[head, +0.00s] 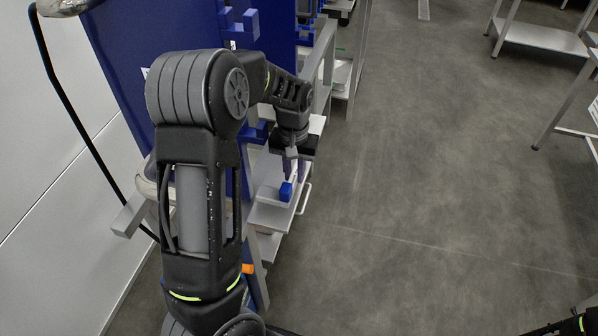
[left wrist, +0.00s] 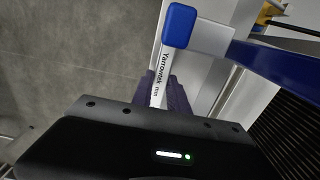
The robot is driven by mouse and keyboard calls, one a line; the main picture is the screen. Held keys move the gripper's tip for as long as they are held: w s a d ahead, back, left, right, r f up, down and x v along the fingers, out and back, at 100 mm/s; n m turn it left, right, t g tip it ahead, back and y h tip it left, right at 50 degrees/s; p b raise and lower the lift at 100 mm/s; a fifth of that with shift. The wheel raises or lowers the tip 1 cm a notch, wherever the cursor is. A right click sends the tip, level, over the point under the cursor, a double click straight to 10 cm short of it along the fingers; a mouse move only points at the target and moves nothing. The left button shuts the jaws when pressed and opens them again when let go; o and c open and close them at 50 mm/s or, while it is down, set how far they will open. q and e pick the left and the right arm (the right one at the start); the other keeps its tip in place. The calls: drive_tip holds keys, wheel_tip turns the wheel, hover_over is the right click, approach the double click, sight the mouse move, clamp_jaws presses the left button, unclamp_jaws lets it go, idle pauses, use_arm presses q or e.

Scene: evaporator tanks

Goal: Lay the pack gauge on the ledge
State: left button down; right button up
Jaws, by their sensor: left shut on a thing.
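The pack gauge shows its blue end block (head: 286,191) below my left gripper (head: 292,168) in the head view. In the left wrist view the blue end block (left wrist: 180,25) joins a pale strip printed "Yarrowtek mm" (left wrist: 161,75). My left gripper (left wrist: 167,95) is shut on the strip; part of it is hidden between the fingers. A pale ledge (head: 268,217) lies below the gauge beside the blue panel. Whether the gauge touches the ledge I cannot tell. My right gripper is out of view.
A tall blue panel (head: 130,60) with blue brackets (head: 240,24) stands to the left of my left gripper. A thin metal rail (head: 305,198) runs at the ledge's right edge. Grey floor (head: 430,180) is open to the right, with metal tables (head: 540,38) farther off.

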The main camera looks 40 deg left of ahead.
use_arm(q)
drive_tip(key=shift+f+b, duration=0.7)
drive_tip(key=shift+f, duration=0.7)
drive_tip(key=c, duration=1.2)
unclamp_jaws()
wheel_tip(320, 180, up, 8)
drive_tip(key=shift+f, duration=0.1)
